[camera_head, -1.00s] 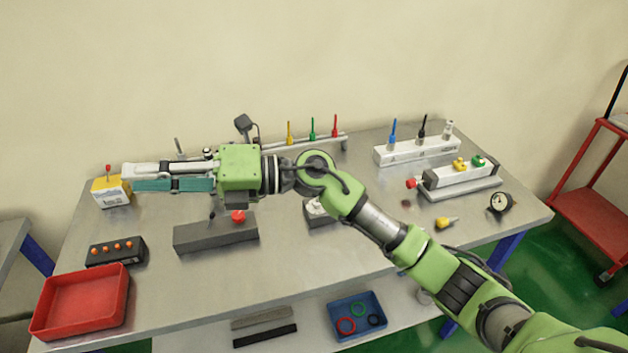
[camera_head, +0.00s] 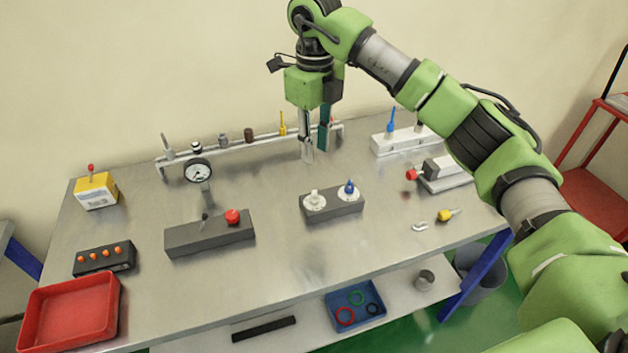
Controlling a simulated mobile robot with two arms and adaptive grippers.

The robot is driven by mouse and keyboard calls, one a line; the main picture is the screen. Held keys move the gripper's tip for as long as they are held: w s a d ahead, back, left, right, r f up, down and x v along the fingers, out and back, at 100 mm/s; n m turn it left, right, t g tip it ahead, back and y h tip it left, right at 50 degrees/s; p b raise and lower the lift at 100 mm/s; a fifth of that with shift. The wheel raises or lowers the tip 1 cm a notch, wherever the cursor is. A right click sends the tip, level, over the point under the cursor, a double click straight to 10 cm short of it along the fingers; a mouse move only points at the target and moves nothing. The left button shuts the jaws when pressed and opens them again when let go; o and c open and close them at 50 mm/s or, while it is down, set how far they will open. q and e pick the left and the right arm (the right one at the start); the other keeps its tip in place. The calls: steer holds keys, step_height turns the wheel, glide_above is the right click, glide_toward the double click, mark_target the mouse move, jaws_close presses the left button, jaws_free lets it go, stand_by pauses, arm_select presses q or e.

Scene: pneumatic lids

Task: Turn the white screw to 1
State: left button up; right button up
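The white screw (camera_head: 314,197) stands on a round white dial on the left part of a dark grey block (camera_head: 334,210) at the table's middle. A blue screw (camera_head: 349,187) sits on a second white dial to its right. The dial marks are too small to read. My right gripper (camera_head: 315,154) points down over the back of the table, behind the block. Its white and teal fingers stand apart with nothing visible between them. It is clear of both screws. My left gripper is out of view.
A grey block with a red button (camera_head: 232,216) lies left of the dials. A white holder (camera_head: 394,146) and a yellow-tipped piece (camera_head: 445,215) are to the right. The table in front of the dials is clear.

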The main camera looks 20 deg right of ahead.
mark_target(314, 190)
step_height(314, 190, down, 10)
steer(key=p, duration=0.2)
steer(key=shift+p, duration=0.4)
steer(key=shift+f, duration=0.8)
jaws_close()
